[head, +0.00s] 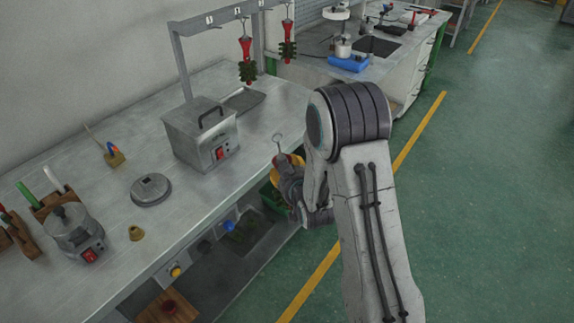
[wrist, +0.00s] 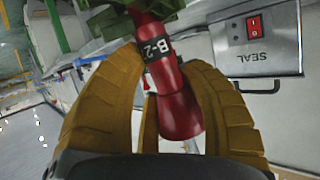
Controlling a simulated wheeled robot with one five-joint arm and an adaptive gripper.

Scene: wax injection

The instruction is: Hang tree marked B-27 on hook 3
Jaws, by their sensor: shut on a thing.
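My gripper (wrist: 165,110) has its yellow fingers around the red stem of a tree (wrist: 181,115). A dark label on the stem reads "B-2", with the rest turned out of view. Green branches of this tree show at the top of the wrist view. In the head view, my gripper (head: 290,172) is beyond the bench's front edge, partly behind my arm, and a wire hook (head: 278,142) stands up above it. The hook rack (head: 181,60) is at the back of the bench. A tag "1" (head: 209,19) is on its bar; other tags are too small to read surely.
Two red-and-green trees (head: 246,62) (head: 288,42) hang from the rack. A grey box with a handle and red switch (head: 203,135) stands before it. A round lid (head: 151,188) and a pot (head: 76,232) are on the left. Green floor is free to the right.

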